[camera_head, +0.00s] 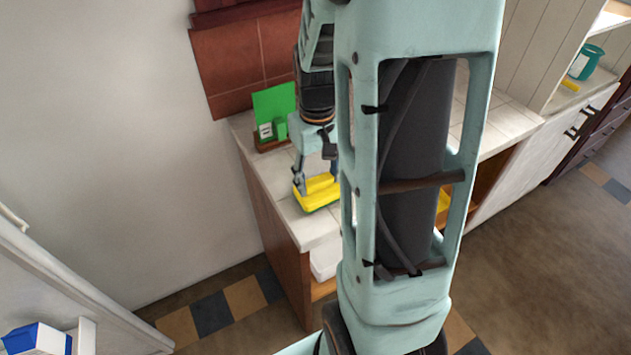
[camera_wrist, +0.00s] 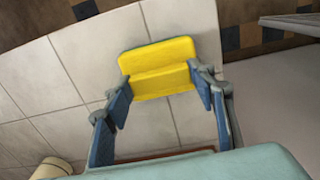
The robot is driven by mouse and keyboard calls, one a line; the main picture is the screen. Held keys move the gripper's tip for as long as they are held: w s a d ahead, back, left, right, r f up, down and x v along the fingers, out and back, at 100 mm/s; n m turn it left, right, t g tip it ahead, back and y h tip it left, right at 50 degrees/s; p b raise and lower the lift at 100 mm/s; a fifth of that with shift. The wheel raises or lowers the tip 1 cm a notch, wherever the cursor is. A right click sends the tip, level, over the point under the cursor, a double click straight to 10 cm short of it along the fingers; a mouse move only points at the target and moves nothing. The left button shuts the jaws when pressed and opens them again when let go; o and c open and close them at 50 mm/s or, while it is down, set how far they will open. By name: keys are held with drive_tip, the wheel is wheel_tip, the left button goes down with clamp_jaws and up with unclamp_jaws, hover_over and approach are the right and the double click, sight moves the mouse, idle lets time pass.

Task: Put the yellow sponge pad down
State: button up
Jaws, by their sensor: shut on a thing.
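The yellow sponge pad (camera_head: 318,191) is at the near end of the white tiled counter (camera_head: 316,230) in the head view, with a green underside edge. In the wrist view the yellow sponge pad (camera_wrist: 158,67) sits between my fingers, over the tiles. My gripper (camera_head: 316,178) is shut on it from above, and its two blue-padded fingers also show in the wrist view (camera_wrist: 163,95). The pad is at or very close to the counter top; I cannot tell whether it touches.
A green board (camera_head: 273,105) on a brown stand is behind the gripper on the counter, against the wall. A cream round thing (camera_wrist: 52,168) shows at the wrist view's lower left. A teal container (camera_head: 587,62) stands on a shelf at right. Bare tiles lie around the pad.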

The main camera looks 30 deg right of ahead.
sight(317, 182)
drive_tip(key=shift+f, duration=0.45)
drive_tip(key=shift+s+f, duration=0.1)
drive_tip(key=o, duration=1.7)
drive_tip(key=shift+c, duration=0.2)
wheel_tip(317, 182, up, 12)
drive_tip(key=shift+a+p, duration=0.15)
drive_tip(key=shift+p, duration=0.25)
